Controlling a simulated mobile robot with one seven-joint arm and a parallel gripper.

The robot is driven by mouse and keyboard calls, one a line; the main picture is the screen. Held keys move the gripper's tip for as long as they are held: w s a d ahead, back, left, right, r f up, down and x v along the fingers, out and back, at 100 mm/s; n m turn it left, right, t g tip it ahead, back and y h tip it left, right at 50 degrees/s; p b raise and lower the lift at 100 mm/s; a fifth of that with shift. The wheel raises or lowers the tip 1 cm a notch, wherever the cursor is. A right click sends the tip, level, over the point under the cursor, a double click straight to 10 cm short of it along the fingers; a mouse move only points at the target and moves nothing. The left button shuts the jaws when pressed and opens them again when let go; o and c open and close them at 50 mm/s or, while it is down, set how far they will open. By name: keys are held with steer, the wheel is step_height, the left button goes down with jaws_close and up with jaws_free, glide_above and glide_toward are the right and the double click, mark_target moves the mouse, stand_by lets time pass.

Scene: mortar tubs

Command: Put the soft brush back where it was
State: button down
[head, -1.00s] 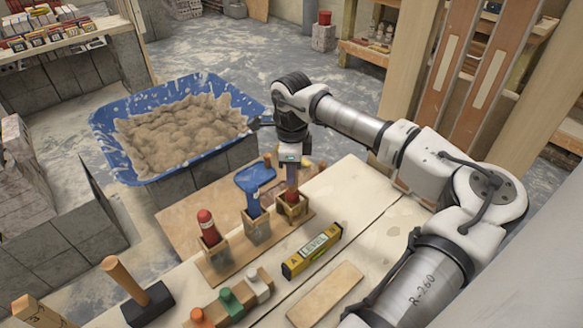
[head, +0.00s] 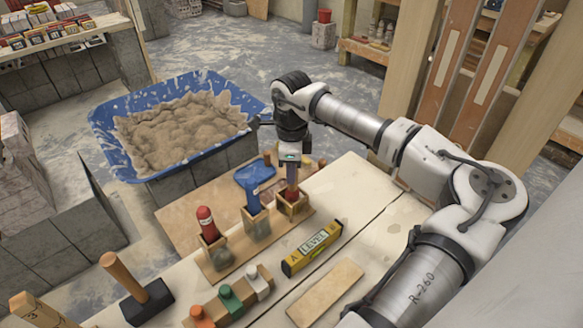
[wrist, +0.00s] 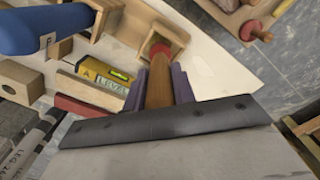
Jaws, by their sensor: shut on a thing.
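My gripper (head: 291,180) is shut on the wooden handle of the soft brush (wrist: 159,82), with a purple finger on each side in the wrist view.
Beside that holder, a blue tool (head: 252,192) and a red-handled tool (head: 207,225) stand in their own holders. A yellow level (head: 312,247) and a wooden strip (head: 325,293) lie in front. A blue mortar tub (head: 108,135) is behind left.

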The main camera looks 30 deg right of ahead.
steer(key=shift+f, duration=0.2)
steer(key=c, duration=1.1)
jaws_free()
steer(key=shift+r, duration=0.1)
step_height(320, 180, up, 14)
steer(key=shift+f+b, duration=0.1)
steer(key=shift+b, duration=0.35)
